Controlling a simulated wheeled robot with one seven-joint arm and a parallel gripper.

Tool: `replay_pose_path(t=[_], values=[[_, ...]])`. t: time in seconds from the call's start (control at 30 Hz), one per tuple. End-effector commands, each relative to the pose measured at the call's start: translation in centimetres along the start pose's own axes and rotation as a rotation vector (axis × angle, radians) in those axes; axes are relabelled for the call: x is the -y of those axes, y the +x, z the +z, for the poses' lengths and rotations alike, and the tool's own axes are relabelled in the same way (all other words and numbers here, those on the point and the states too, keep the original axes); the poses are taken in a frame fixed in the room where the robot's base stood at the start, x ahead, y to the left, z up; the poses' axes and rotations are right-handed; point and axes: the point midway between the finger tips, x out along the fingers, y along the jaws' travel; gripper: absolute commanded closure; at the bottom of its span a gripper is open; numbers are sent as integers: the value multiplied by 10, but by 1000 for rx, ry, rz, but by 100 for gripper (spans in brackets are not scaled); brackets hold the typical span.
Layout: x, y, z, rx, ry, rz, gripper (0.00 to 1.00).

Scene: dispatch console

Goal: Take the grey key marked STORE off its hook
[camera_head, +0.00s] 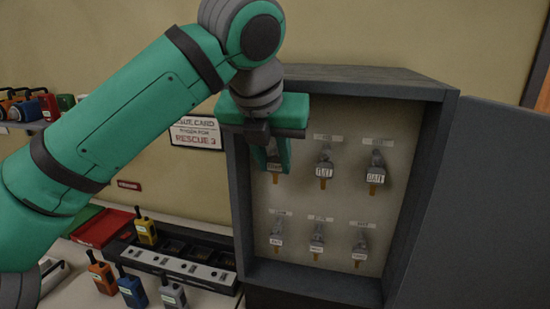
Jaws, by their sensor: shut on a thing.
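An open grey key cabinet (338,285) holds two rows of keys with small white tags. My gripper (271,158) reaches in at the upper left and is shut on the top-left key (275,176).
The top-middle key (323,172) and top-right key (376,176) hang close by, with three keys below. The cabinet door (480,200) stands open at right. A radio charger (185,268), several handheld radios and a red tray (103,227) lie at lower left.

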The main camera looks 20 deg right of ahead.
Motion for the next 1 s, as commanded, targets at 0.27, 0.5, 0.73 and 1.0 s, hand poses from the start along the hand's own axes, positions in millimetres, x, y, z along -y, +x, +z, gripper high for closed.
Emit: replay_pose_path(t=[0.27, 0.5, 0.73, 1.0], values=[[0, -4, -6, 1, 0, 0, 94], [0, -7, -11, 1, 1, 0, 94], [0, -10, -16, 1, 1, 0, 94], [0, -11, -18, 1, 1, 0, 94]])
